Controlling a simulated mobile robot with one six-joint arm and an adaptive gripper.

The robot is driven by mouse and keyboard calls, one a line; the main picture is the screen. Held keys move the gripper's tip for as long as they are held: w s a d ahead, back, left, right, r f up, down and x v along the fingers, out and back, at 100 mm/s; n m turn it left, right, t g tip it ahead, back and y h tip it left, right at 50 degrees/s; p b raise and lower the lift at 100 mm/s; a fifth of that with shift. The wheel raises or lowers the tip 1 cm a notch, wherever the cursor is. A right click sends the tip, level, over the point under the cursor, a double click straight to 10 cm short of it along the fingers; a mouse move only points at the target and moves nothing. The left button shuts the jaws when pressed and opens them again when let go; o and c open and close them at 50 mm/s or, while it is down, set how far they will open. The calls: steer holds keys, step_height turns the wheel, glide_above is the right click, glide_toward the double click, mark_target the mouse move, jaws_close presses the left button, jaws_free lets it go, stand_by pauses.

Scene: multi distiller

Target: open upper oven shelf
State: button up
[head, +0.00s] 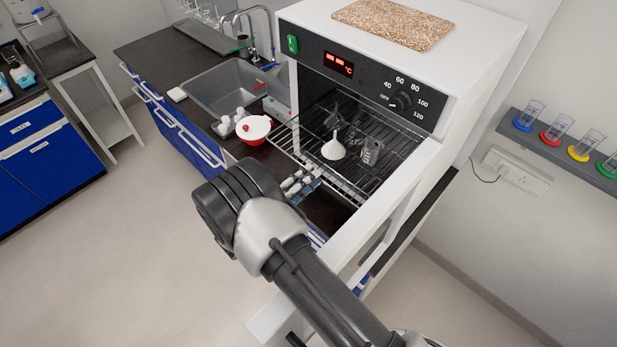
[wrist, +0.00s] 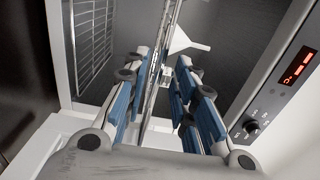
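The white oven (head: 470,60) stands at the upper right with its front open. Its upper shelf, a wire rack (head: 282,137), sticks partly out past the oven front. The rack carries a white funnel (head: 333,149) and glass beakers (head: 370,151). My gripper (head: 300,184) is at the rack's front edge, its blue-padded fingers partly hidden by my arm. In the wrist view, my gripper (wrist: 162,95) has its fingers apart on both sides of the rack (wrist: 160,60), seen nearly edge-on. I see a gap to the right finger; left contact is unclear. The funnel (wrist: 186,42) shows beyond.
The open oven door (head: 345,238) stands out at the right of my arm. A lower wire rack (wrist: 92,40) shows in the wrist view. A white bowl with red (head: 253,128) and the sink (head: 222,88) are on the counter to the left. The floor (head: 130,250) at left is clear.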

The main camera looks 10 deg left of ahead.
steer(key=v, duration=1.1)
steer(key=shift+s, duration=0.25)
steer(key=shift+a, duration=0.15)
